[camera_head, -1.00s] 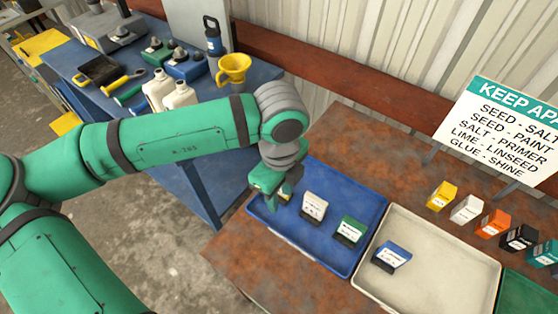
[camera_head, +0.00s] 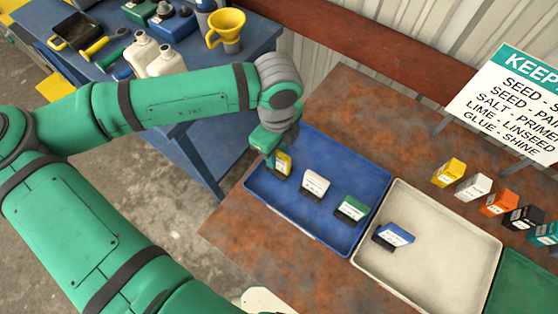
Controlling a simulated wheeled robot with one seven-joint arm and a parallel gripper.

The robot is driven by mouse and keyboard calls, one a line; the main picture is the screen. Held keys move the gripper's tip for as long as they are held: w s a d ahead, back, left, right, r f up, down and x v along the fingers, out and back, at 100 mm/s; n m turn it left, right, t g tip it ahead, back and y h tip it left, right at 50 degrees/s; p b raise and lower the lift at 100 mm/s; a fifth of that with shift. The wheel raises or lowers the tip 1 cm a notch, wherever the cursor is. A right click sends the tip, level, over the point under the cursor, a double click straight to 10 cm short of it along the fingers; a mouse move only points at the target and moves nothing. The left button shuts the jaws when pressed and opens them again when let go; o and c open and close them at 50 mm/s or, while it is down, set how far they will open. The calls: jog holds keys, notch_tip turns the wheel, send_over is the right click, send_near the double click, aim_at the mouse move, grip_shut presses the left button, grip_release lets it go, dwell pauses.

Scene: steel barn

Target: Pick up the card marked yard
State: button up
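My gripper (camera_head: 272,150) is over the left end of the blue tray (camera_head: 321,220), right at a yellow card (camera_head: 283,164) standing in a dark base. The fingers are partly hidden behind my wrist, so I cannot tell whether they hold the card. A white card (camera_head: 315,184) and a green card (camera_head: 351,208) stand in the same tray. A blue card (camera_head: 394,236) stands in the cream tray (camera_head: 430,255) to the right. The writing on the cards is too small to read, so I cannot tell which is marked yard.
Several coloured boxes, including a yellow one (camera_head: 449,172) and an orange one (camera_head: 498,202), stand in a row behind the cream tray. A sign (camera_head: 515,105) stands behind them. A green tray (camera_head: 518,285) is at the right edge. A blue bench (camera_head: 190,62) with bottles is at the left.

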aim_at(280, 160)
jog(key=f, duration=0.4)
jog(key=shift+s+d+f, duration=0.15)
jog(key=shift+d, duration=0.25)
jog(key=shift+a, duration=0.1)
grip_shut()
